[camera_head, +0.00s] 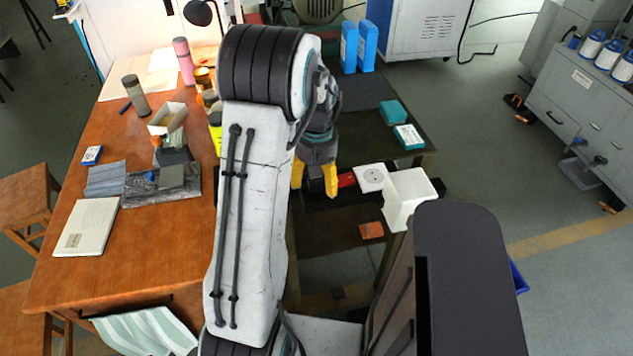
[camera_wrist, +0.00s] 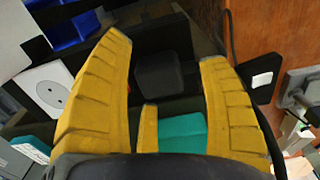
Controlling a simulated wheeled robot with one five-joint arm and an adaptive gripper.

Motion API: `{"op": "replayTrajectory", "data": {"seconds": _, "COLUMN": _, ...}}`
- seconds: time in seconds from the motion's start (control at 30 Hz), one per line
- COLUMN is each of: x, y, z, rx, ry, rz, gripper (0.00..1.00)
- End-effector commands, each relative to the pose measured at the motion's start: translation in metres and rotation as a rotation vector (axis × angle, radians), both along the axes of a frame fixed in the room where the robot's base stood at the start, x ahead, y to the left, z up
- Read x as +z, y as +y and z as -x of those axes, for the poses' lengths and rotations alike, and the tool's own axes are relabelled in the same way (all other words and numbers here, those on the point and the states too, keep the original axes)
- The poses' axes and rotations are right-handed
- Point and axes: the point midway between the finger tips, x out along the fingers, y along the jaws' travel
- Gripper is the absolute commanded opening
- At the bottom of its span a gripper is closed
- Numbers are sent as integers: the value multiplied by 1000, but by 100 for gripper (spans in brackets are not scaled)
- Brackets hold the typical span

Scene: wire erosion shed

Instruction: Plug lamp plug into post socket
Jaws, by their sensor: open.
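A white round socket in a square white plate (camera_head: 372,177) is fixed to a white box (camera_head: 407,197), right of my gripper. The socket also shows at the left of the wrist view (camera_wrist: 48,88). My gripper (camera_head: 314,181) has its yellow fingers spread and points down over the dark bench. In the wrist view, a dark rounded block (camera_wrist: 160,76) lies between the open fingers, and none of them visibly grips it. I cannot tell whether this block is the lamp plug. A black desk lamp (camera_head: 199,13) stands at the back of the wooden table.
Teal boxes (camera_head: 408,137) and blue containers (camera_head: 358,45) stand behind the socket. A red piece (camera_head: 346,180) lies between gripper and socket. An orange item (camera_head: 371,230) lies nearer.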

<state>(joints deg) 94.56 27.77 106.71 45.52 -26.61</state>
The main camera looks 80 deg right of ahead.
Motion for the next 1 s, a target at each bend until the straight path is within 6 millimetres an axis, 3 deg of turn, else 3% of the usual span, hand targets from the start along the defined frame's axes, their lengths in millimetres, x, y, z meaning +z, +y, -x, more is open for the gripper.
{"op": "replayTrajectory", "data": {"seconds": 0.07, "x": 0, "y": 0, "z": 0, "rx": 0, "ry": 0, "rz": 0, "gripper": 71}}
{"op": "replayTrajectory", "data": {"seconds": 0.7, "x": 0, "y": 0, "z": 0, "rx": 0, "ry": 0, "rz": 0, "gripper": 14}}
{"op": "replayTrajectory", "data": {"seconds": 1.0, "x": 1, "y": 0, "z": 0, "rx": 0, "ry": 0, "rz": 0, "gripper": 12}}
